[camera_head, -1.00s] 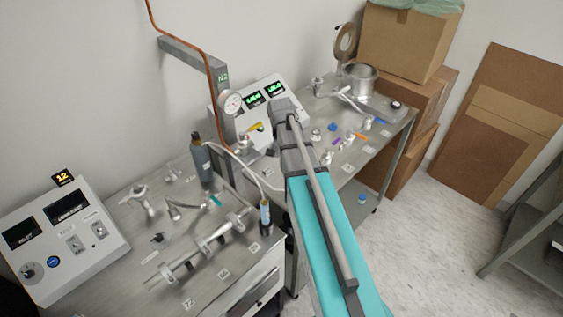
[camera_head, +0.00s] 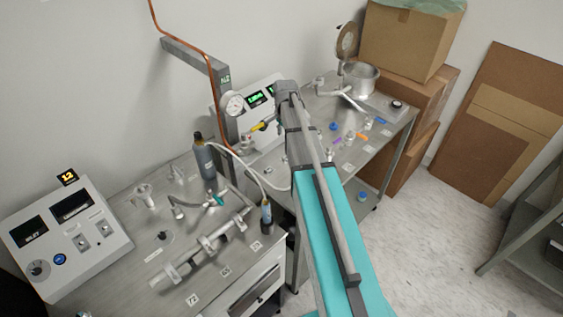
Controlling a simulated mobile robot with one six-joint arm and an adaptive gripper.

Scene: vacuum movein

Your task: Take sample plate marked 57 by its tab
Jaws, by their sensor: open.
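No plate with a readable 57 shows. On the right bench (camera_head: 325,190) lie small coloured pieces: a purple one (camera_head: 337,141), an orange one (camera_head: 362,136) and a blue one (camera_head: 380,120). White tags lie near them, too small to read. I cannot tell which piece, if any, is the tab of plate 57. My arm reaches up from the lower right and ends in front of the white instrument box with green displays (camera_head: 256,98). My gripper cannot be made out; the arm's end hides that area.
The left bench (camera_head: 215,285) carries metal pipe fittings, a dark bottle (camera_head: 204,158) and a control box (camera_head: 65,235). A post with a gauge (camera_head: 233,103) and a hose stand close left of my arm. Cardboard boxes (camera_head: 405,45) are behind the right bench.

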